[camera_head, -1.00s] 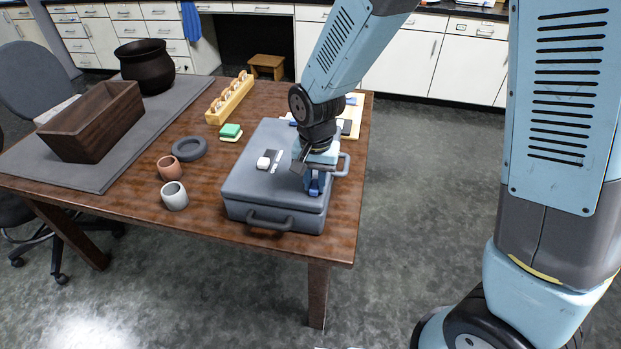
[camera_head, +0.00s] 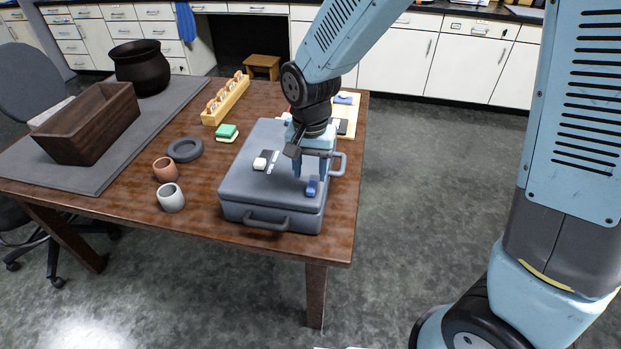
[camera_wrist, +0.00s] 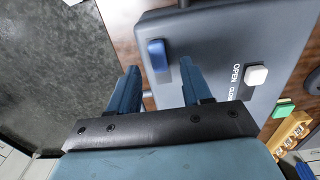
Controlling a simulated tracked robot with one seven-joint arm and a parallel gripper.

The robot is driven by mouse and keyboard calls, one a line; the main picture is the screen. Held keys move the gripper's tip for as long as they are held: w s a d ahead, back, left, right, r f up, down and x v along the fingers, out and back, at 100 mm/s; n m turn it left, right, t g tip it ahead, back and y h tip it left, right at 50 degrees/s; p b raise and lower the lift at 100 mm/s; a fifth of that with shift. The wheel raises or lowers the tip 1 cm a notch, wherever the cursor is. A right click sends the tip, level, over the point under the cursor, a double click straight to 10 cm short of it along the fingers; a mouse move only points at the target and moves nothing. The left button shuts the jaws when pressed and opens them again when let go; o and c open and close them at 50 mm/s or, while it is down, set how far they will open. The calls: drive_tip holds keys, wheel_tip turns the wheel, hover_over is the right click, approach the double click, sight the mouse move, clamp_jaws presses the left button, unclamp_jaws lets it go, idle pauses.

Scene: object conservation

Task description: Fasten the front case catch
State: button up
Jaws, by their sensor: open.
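The grey case (camera_head: 240,185) lies closed on the wooden table, with a dark handle (camera_head: 267,222) on its front side. A blue catch (camera_head: 312,186) stands on the lid near the front right; it also shows in the wrist view (camera_wrist: 158,55). A white knob (camera_head: 260,163) sits on the lid beside a dark label; the wrist view shows the knob (camera_wrist: 256,75) beside OPEN and CLOSE lettering. My gripper (camera_head: 304,168) is open and empty above the lid, just behind the catch. In the wrist view its fingertips (camera_wrist: 160,70) are apart, with the catch visible between and beyond them.
A wooden rack (camera_head: 225,100), a green block (camera_head: 227,131), a dark ring (camera_head: 185,150) and two cups, brown (camera_head: 165,169) and white (camera_head: 171,197), stand left of the case. A wooden box (camera_head: 90,125) and a dark pot (camera_head: 143,66) stand on a grey mat.

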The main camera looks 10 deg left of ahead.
sight(310, 185)
wheel_tip(310, 185, up, 10)
drive_tip(key=shift+f, duration=0.25)
idle(0.3)
